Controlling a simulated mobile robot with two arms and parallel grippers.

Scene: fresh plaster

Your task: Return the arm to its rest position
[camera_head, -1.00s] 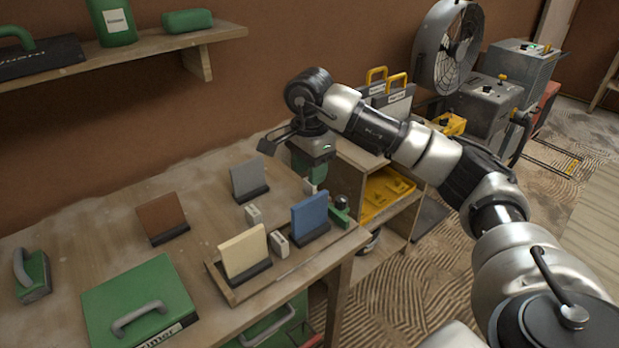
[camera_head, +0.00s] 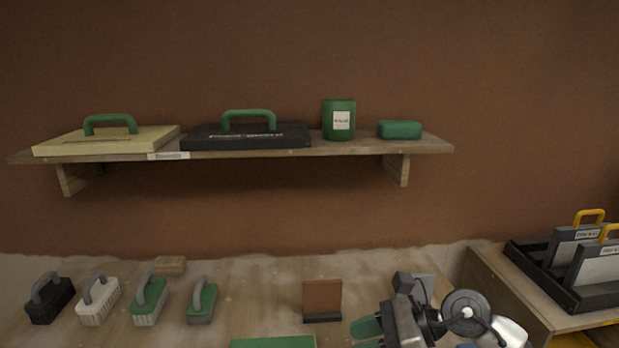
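My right arm comes in at the lower right of the head view. Its gripper (camera_head: 397,322) is over the workbench (camera_head: 240,290), near the bottom edge. Its fingers show as dark, blurred shapes, and I cannot tell whether they are open or shut. A green object (camera_head: 367,328) shows just left of the gripper; I cannot tell whether the gripper touches it. A grey sample panel (camera_head: 424,284) is partly hidden behind the gripper. My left gripper is not in view.
Several brushes or scrubbers (camera_head: 149,300) stand at the bench's left. A brown panel (camera_head: 322,300) stands left of the gripper. A wall shelf (camera_head: 350,148) holds floats, a green tub (camera_head: 339,120) and a green block. A black tray (camera_head: 560,285) is at right.

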